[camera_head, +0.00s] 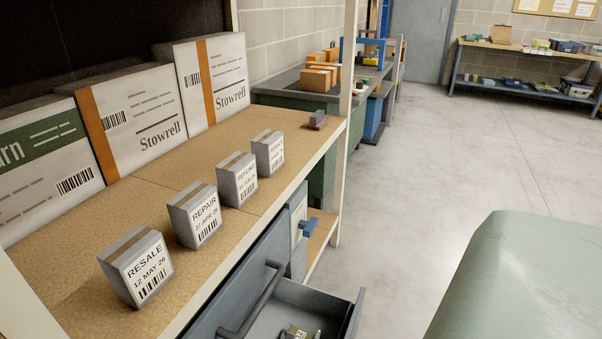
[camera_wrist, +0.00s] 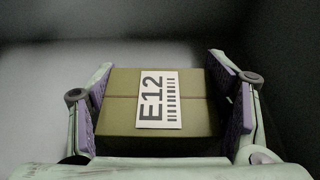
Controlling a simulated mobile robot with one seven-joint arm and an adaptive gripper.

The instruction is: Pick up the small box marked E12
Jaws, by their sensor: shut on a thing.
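The small olive-brown box marked E12 (camera_wrist: 202,118) fills the middle of the wrist view. A white label with E12 and a barcode faces the camera. My gripper (camera_wrist: 172,105) has a purple pad on each side of the box and is shut on it. The box's underside is hidden, so I cannot tell whether it touches the surface below. In the head view, a small olive and white item shows at the bottom edge inside the open drawer (camera_head: 353,318); it is too cut off to identify, and my gripper is not clearly visible there.
The drawer sits below a shelf (camera_head: 75,268). Boxes marked RESALE (camera_head: 136,266) and REPAIR (camera_head: 195,215), plus two more small boxes, stand near the shelf's front edge. Large Stowrell cartons (camera_head: 135,110) stand behind.

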